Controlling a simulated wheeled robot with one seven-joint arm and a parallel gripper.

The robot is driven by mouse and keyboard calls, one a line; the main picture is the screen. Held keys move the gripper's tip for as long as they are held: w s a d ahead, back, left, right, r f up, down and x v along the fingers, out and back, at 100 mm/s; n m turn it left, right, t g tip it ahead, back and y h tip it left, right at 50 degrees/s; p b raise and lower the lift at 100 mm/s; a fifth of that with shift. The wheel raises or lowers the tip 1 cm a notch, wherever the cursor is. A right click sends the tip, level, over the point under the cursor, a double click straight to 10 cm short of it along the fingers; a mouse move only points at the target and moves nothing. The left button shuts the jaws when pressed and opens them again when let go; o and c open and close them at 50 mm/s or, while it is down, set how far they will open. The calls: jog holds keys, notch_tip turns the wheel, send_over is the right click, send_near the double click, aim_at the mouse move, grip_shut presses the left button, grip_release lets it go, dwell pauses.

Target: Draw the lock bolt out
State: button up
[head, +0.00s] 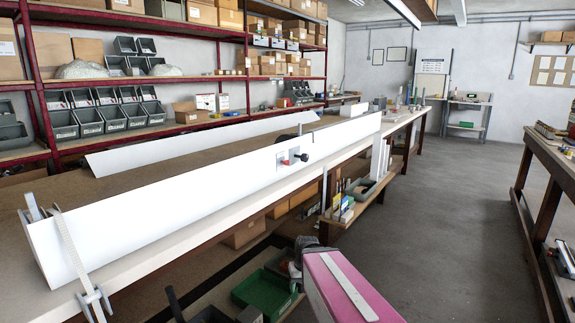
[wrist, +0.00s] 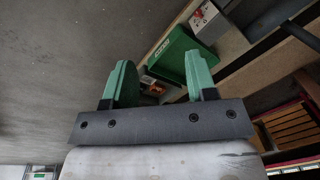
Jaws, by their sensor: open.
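A long white shutter profile (head: 200,187) lies along the workbench in the head view. Near its far part, a black round knob (head: 304,157) sticks out of the front face, with a small red part (head: 286,162) beside it. The knob looks like the end of the lock bolt; how deep the bolt sits cannot be told. My gripper (wrist: 160,80) is open in the wrist view, with two green fingers apart and nothing between them touching either one. The profile and knob cannot be made out in the wrist view. In the head view, the gripper's fingers cannot be made out.
A metal clamp (head: 75,252) stands at the profile's near end. A second white profile (head: 190,143) lies behind. A low shelf with a grey tray (head: 366,190) juts out below the bench. A green bin (head: 265,293) sits low beside my arm. The grey floor at right is clear.

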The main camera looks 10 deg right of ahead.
jog(key=w+r+n+t+y, duration=0.2)
jog(key=w+r+y, duration=0.2)
jog(key=w+r, duration=0.4)
jog(key=n+t+y, duration=0.6)
jog(key=t+y, duration=0.3)
send_near(288, 163)
jog(key=x, duration=1)
jog(key=shift+w+a+f, duration=0.1)
jog(key=shift+w+a, duration=0.1)
jog(key=shift+w, duration=0.15)
